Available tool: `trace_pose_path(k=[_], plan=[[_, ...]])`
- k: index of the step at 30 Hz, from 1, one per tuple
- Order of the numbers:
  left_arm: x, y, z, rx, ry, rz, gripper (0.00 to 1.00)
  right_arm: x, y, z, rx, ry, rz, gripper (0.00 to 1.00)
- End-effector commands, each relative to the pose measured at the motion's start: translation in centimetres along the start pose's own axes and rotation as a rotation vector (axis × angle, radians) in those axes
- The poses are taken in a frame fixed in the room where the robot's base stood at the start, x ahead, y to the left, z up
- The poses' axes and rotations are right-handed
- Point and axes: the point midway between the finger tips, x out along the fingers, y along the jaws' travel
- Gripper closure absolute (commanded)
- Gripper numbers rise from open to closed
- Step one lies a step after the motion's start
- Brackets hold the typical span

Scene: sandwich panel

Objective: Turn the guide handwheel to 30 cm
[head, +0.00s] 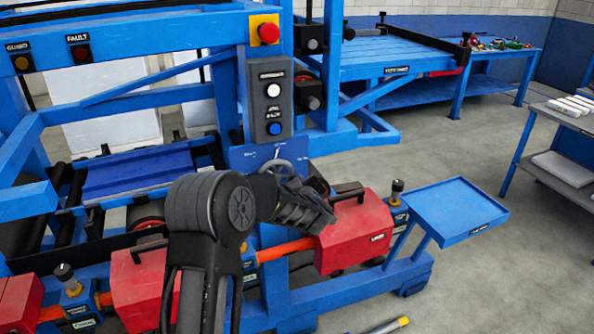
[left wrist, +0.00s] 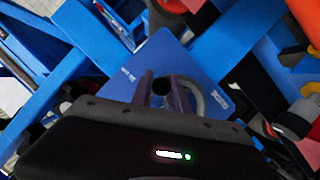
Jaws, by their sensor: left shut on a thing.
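The guide handwheel (head: 284,168) is a small grey wheel on a blue plate with a scale (head: 250,157), below the push-button box. In the head view my left arm covers part of the wheel, and the fingertips are hidden. In the left wrist view my left gripper (left wrist: 160,88) reaches the handwheel (left wrist: 190,98) and is shut on it. The wheel's grey rim shows to the right of the fingers. The scale labels are too small to read. My right gripper is not in view.
A grey button box (head: 271,100) and a red stop button (head: 268,32) stand above the wheel. Red guard boxes (head: 355,228) flank my arm below. A blue tray stand (head: 455,207) is at right. Open floor lies beyond it.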

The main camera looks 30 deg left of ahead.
Motion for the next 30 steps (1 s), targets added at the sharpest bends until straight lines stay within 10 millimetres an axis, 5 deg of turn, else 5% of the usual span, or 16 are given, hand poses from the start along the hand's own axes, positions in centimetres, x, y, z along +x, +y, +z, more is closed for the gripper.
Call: trace_pose_path(k=[17,18,26,30], plan=[[0.1,-0.35,0.4,0.05,-0.004,-0.022,1.0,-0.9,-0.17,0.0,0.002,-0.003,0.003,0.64],[0.1,-0.34,0.41,0.05,-0.004,-0.021,0.79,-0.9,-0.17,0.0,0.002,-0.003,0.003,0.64],[0.1,-0.28,0.29,0.049,-0.002,-0.021,0.58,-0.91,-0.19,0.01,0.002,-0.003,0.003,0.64],[0.1,-0.25,0.25,0.048,-0.001,-0.02,0.58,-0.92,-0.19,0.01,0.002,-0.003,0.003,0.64]])
